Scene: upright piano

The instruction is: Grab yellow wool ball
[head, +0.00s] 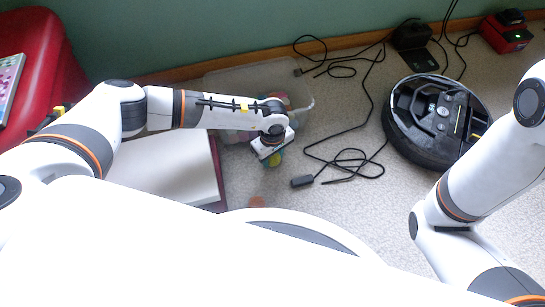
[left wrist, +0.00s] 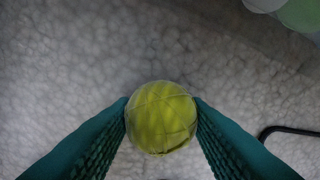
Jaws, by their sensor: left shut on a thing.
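The yellow wool ball (left wrist: 161,118) is round and yellow-green with crossing strands. In the left wrist view it sits between the two teal fingers of my left gripper (left wrist: 161,112), which touch it on both sides. In the head view my left gripper (head: 273,154) hangs over the carpet beside the clear bin, and only a small part of the ball (head: 275,160) shows below it. My right arm comes in at the right of the head view, but its gripper is out of the picture.
A clear bin (head: 215,76) with several coloured balls stands by the wall, behind my left forearm. A black robot vacuum (head: 437,120) and loose black cables (head: 350,165) lie on the carpet to the right. A white-topped box (head: 165,165) is at left.

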